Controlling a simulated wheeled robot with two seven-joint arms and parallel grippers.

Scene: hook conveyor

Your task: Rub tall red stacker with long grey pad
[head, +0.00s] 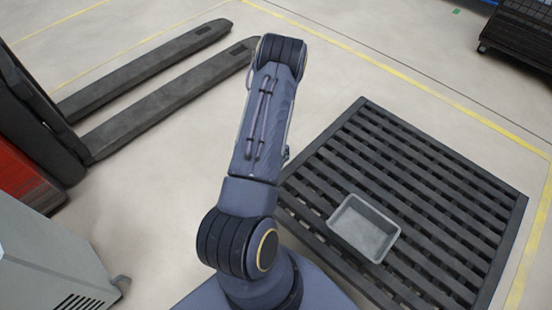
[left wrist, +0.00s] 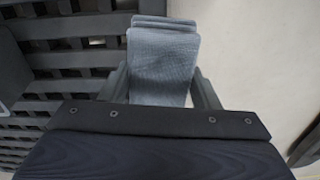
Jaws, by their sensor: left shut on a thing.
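My left gripper (left wrist: 162,92) is shut on a long grey pad (left wrist: 163,62) in the left wrist view. The pad has a woven-looking face and sticks out beyond the fingers, with a stepped, layered far end. In the head view an arm of mine rises through the middle, and its gripper and the pad are hidden behind it. The red stacker (head: 28,178) is at the left edge of the head view, partly cut off, with two dark forks (head: 168,98) reaching up and right over the floor. The pad is not seen touching it. My right gripper is not in view.
A dark slatted pallet (head: 440,175) lies at the right with an open grey tray (head: 340,245) on it. A grey cabinet (head: 50,260) stands at the lower left. A dark crate (head: 520,35) is at the top right. Bare floor lies between forks and pallet.

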